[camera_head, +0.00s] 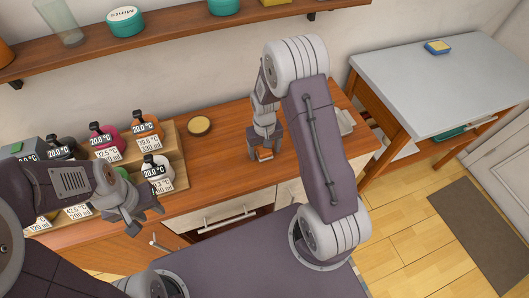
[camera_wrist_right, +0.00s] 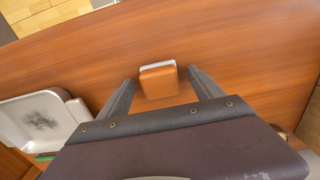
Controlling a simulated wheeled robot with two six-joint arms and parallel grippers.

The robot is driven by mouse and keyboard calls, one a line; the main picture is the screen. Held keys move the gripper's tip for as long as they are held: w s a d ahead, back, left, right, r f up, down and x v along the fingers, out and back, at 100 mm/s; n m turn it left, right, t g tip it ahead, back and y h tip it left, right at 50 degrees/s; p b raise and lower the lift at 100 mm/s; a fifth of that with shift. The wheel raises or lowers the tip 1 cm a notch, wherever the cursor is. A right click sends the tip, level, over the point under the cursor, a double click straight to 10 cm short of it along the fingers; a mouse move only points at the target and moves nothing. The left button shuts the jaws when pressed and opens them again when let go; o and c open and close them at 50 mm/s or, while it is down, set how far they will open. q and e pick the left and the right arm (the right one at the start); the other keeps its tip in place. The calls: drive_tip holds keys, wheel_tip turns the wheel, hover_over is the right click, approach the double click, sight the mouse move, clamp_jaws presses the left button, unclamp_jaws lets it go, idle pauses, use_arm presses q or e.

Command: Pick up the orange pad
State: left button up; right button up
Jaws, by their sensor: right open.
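The orange pad (camera_head: 264,155) lies on the wooden counter, small and partly hidden by my right gripper in the head view. In the right wrist view the orange pad (camera_wrist_right: 158,82) is a small block with a white layer along its far edge. My right gripper (camera_head: 262,151) points down at it and is open. In the wrist view the right gripper's fingertips (camera_wrist_right: 161,77) lie on either side of the pad, with gaps on both sides. My left gripper (camera_head: 146,220) is open and empty, in front of the stepped bottle rack.
A stepped wooden rack (camera_head: 181,170) with several labelled bottles stands left on the counter (camera_head: 215,165). A round yellow-topped tin (camera_head: 199,125) stands behind. A pale dish with a dark stain (camera_wrist_right: 40,118) lies beside my right gripper. A grey table (camera_head: 440,85) holds a blue-and-yellow sponge (camera_head: 438,47).

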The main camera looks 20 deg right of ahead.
sight(265, 150)
drive_tip(key=c, duration=1.4)
drive_tip(key=shift+r, duration=0.1)
drive_tip(key=r, duration=0.4)
drive_tip(key=shift+s+r, duration=0.2)
drive_tip(key=s+d+r, duration=0.1)
drive_tip(key=s+r, duration=0.1)
drive_tip(key=s, duration=0.1)
drive_tip(key=s+d+r, duration=0.1)
drive_tip(key=s+r, duration=0.1)
drive_tip(key=s, duration=0.2)
drive_tip(key=s+r, duration=0.2)
drive_tip(key=s, duration=0.2)
drive_tip(key=shift+d+r, duration=0.25)
drive_tip(key=shift+d, duration=0.15)
drive_tip(key=o, duration=0.7)
drive_tip(key=c, duration=0.6)
